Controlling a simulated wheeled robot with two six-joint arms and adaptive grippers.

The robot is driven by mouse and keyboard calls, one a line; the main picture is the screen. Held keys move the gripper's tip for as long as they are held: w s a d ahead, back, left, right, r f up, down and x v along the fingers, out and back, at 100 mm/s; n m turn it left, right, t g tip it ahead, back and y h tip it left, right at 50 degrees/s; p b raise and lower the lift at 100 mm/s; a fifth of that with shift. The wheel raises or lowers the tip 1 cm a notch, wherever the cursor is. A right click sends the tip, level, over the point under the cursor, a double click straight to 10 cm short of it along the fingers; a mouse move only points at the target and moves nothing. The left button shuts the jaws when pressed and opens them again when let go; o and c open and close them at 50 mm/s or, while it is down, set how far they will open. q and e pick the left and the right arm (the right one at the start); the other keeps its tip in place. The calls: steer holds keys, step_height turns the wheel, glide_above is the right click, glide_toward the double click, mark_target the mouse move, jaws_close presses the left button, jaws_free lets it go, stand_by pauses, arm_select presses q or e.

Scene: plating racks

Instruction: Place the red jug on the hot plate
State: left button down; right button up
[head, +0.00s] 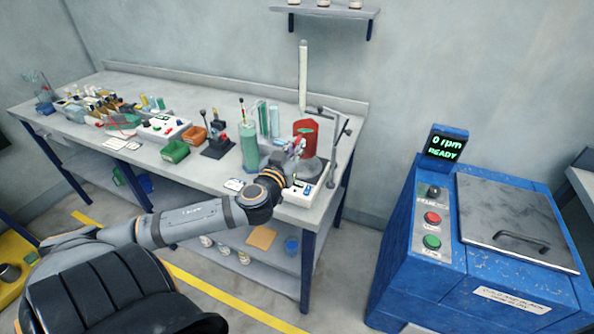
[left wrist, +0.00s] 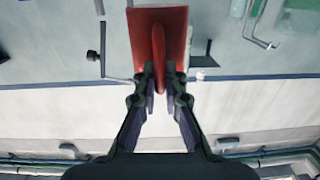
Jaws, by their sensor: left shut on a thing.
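The red jug (head: 305,127) is over the right end of the bench, and it also shows in the left wrist view (left wrist: 145,35). My left gripper (head: 297,148) is shut on the jug's handle; in the left wrist view the two fingers (left wrist: 159,80) sit on either side of it. The white hot plate (head: 298,195) with a grey top stands on the bench below the jug. My gripper and wrist hide part of the jug's lower side, so I cannot tell whether it touches the plate. My right gripper is not in view.
A metal stand (head: 339,150) rises close to the right of the jug. A green cylinder (head: 249,147) stands left of the hot plate. Green (head: 175,151) and orange (head: 193,138) bins and several tools fill the bench further left. A blue machine (head: 405,235) stands at the right.

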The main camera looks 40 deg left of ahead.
arm_select(q)
steer(key=w+f, duration=0.1)
steer(key=w+a+f+b, duration=0.1)
steer(key=f, duration=0.1)
steer(key=w+a+f, duration=0.1)
steer(key=shift+f, duration=0.35)
steer(key=shift+w+a+f, duration=0.15)
steer(key=shift+w+a+f+b, duration=0.15)
steer(key=shift+f+b, duration=0.2)
steer(key=shift+f, duration=1.45)
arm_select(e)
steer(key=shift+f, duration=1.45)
arm_select(q)
steer(key=shift+f, duration=0.1)
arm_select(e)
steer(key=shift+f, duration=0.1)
arm_select(q)
steer(key=c, duration=1.4)
jaws_free()
steer(key=shift+c, duration=0.2)
